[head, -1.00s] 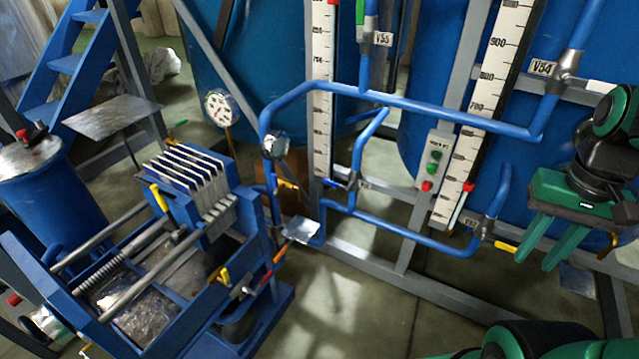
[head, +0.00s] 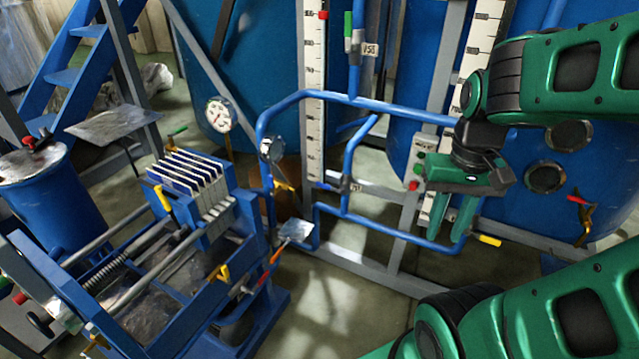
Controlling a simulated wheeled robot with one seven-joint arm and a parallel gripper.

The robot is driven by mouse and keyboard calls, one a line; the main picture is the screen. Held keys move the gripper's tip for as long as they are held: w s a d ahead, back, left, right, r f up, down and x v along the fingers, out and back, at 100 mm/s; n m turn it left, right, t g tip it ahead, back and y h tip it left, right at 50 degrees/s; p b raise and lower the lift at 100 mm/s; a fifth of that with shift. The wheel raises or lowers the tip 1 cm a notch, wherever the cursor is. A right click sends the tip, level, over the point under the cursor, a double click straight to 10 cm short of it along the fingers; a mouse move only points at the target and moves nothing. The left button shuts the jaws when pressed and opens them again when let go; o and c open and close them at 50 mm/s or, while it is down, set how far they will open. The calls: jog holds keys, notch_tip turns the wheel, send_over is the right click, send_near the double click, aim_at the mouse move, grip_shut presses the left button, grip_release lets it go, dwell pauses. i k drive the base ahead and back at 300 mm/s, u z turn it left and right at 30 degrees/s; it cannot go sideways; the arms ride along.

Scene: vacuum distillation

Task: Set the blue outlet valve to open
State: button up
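My gripper (head: 447,238) is at centre right of the head view, in front of the lower blue pipe. Several valves show on the blue pipework. A yellow valve handle (head: 489,240) is just right of my fingertips, apart from them in the picture.
A filter press (head: 190,190) fills the left, with a red-orange handle (head: 277,253) near its right side. A small control box (head: 416,165) and a grey frame stand behind the pipes. My arm covers much of the right. Some floor (head: 330,310) is clear in the lower middle.

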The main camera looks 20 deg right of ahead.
aim_at(329, 188)
jog(key=u, duration=0.05)
jog(key=i, duration=1)
jog(key=z, duration=0.05)
